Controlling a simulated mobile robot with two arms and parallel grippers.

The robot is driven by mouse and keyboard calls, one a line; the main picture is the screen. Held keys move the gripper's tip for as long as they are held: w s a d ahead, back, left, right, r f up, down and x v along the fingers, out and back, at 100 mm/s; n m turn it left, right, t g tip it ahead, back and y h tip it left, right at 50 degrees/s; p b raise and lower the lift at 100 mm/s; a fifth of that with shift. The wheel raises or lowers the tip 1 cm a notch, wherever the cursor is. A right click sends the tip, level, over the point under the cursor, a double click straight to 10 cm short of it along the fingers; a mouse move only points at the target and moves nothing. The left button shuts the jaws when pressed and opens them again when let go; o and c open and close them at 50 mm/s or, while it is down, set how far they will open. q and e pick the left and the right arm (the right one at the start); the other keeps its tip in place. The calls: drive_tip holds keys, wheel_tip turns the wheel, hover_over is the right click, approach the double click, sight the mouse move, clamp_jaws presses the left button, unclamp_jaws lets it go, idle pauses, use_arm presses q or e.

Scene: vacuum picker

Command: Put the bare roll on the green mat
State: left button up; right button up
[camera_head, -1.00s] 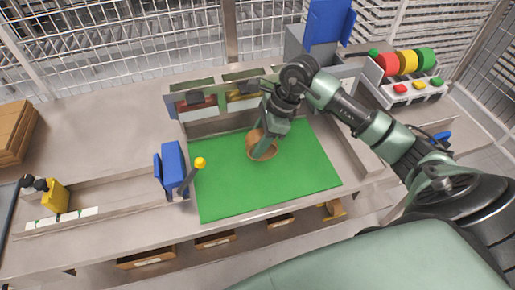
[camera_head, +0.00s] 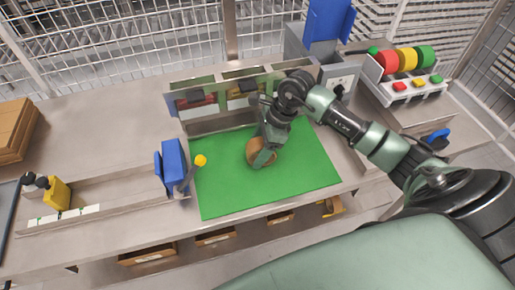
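The bare roll (camera_head: 254,152) is a short brown cardboard-coloured ring at the middle of the green mat (camera_head: 225,195), which lies flat on the bench. The roll is tilted and very close to the mat's surface; I cannot tell whether it touches it. My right gripper (camera_head: 264,157) reaches down from the upper right, with one finger across the near side of the roll. It looks shut on the roll; its other finger is hidden. My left gripper is not in view.
A low grey rack (camera_head: 215,122) stands along the mat's back edge. Red, yellow and green rolls (camera_head: 407,60) sit at the back right. The front of the mat is clear.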

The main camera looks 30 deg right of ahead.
drive_tip(key=shift+r, duration=0.2)
drive_tip(key=shift+d+r, duration=0.2)
drive_tip(key=b+v, duration=0.3)
drive_tip(key=v, duration=0.7)
drive_tip(key=shift+r, duration=0.3)
drive_tip(key=shift+s+d+r, duration=0.15)
drive_tip(key=shift+r, duration=0.2)
